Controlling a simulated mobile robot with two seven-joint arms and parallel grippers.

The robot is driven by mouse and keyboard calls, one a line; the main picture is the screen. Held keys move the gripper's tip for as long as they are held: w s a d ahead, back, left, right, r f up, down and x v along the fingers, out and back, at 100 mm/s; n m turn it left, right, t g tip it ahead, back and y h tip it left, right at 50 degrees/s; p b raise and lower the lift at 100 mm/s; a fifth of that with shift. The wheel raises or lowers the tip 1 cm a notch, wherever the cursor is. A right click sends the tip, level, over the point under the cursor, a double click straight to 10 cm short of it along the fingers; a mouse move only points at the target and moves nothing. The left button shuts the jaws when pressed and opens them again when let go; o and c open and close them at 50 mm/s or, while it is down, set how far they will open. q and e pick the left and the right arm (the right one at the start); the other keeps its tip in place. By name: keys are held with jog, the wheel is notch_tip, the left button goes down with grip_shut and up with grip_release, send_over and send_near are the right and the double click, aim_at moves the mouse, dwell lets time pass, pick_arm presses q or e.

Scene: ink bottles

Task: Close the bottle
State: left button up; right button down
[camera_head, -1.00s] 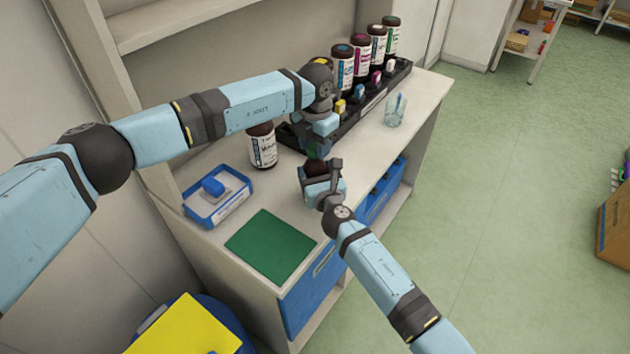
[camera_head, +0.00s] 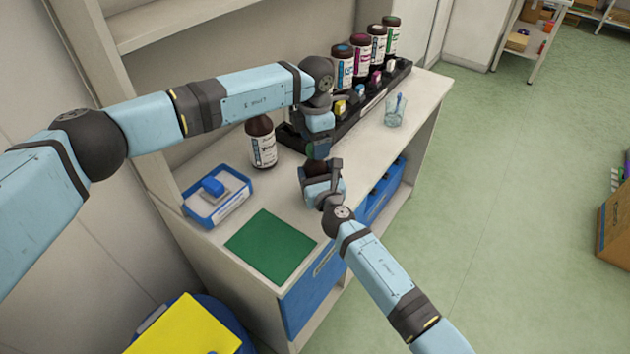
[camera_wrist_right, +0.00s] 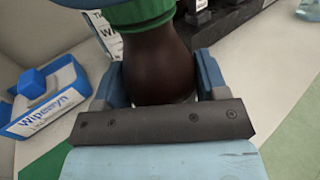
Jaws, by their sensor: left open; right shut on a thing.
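A dark brown bottle (camera_head: 316,169) stands in my right gripper (camera_head: 321,186), which is shut on it. In the right wrist view its brown body (camera_wrist_right: 158,65) fills the space between the blue fingers. A green ribbed cap (camera_wrist_right: 140,14) shows at the bottle's top; I cannot tell whether it is fully seated. My left gripper (camera_head: 319,146) is open, directly above the bottle and around the cap. Blue parts of it show along the top of the right wrist view. The arm hides much of the cap in the head view.
A labelled brown bottle (camera_head: 262,142) stands left of the grippers. A blue-and-white wipes box (camera_head: 217,198) and green mat (camera_head: 270,246) lie in front. A black rack (camera_head: 370,100) with several bottles and small coloured caps stands behind, near a glass cup (camera_head: 396,112).

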pick_arm(q)
jog(key=shift+r, duration=1.6)
jog(key=shift+r, duration=0.1)
jog(key=shift+c, duration=0.4)
jog(key=r+n, duration=0.1)
jog(key=n, duration=0.2)
jog(key=shift+r+n, duration=0.3)
jog(key=shift+r, duration=0.1)
jog(key=n, duration=0.1)
jog(key=r+n, duration=0.1)
jog(key=n, duration=0.1)
jog(key=shift+r, duration=0.25)
jog(key=shift+f, duration=0.1)
jog(key=shift+f, duration=3.95)
jog(key=c, duration=0.9)
